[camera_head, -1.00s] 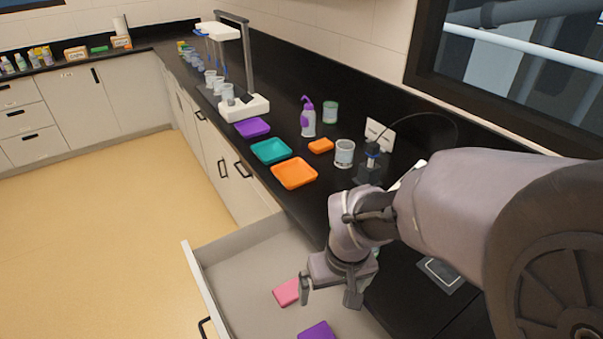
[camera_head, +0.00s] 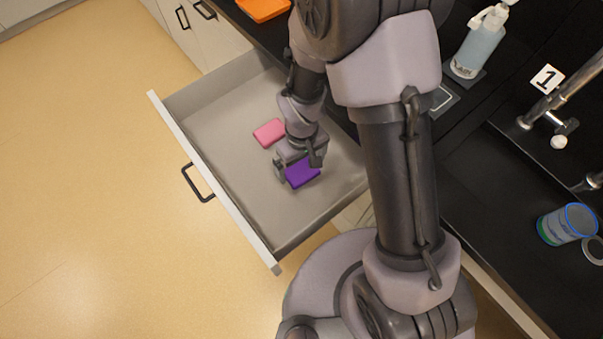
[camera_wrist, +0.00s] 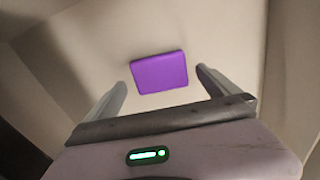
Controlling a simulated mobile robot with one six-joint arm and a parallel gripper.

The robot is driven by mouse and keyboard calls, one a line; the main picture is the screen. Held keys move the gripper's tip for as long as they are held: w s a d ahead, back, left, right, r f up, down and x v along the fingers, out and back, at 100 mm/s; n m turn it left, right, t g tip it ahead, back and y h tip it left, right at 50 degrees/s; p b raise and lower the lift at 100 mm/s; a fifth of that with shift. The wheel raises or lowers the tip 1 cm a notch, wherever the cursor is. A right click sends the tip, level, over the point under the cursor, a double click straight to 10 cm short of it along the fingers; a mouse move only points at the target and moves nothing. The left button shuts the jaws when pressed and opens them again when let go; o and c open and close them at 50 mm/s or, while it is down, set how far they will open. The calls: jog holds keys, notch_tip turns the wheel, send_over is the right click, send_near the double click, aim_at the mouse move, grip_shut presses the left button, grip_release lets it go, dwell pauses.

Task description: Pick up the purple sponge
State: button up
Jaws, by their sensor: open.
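The purple sponge (camera_head: 302,173) lies flat on the floor of the open drawer (camera_head: 225,118). In the wrist view the sponge (camera_wrist: 160,72) sits ahead of my fingertips, roughly centred between them, with drawer floor around it. My gripper (camera_head: 298,172) is in the drawer over the sponge and hides part of its upper edge in the head view. In the wrist view my gripper (camera_wrist: 160,78) is open, with nothing between its fingers. I cannot tell the exact height of the fingertips above the sponge.
A pink sponge (camera_head: 269,132) lies in the drawer, behind and left of the purple one. The drawer's front wall (camera_head: 215,180) is to the left. On the black counter are an orange tray (camera_head: 263,8), a pump bottle (camera_head: 479,42) and a blue-rimmed container (camera_head: 568,224).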

aim_at(301, 171)
notch_tip(301, 171, down, 3)
jog(key=shift+f+b, duration=0.1)
jog(key=shift+b, duration=0.3)
jog(key=shift+r, duration=0.25)
jog(key=shift+c, duration=0.4)
jog(key=c, duration=1.2)
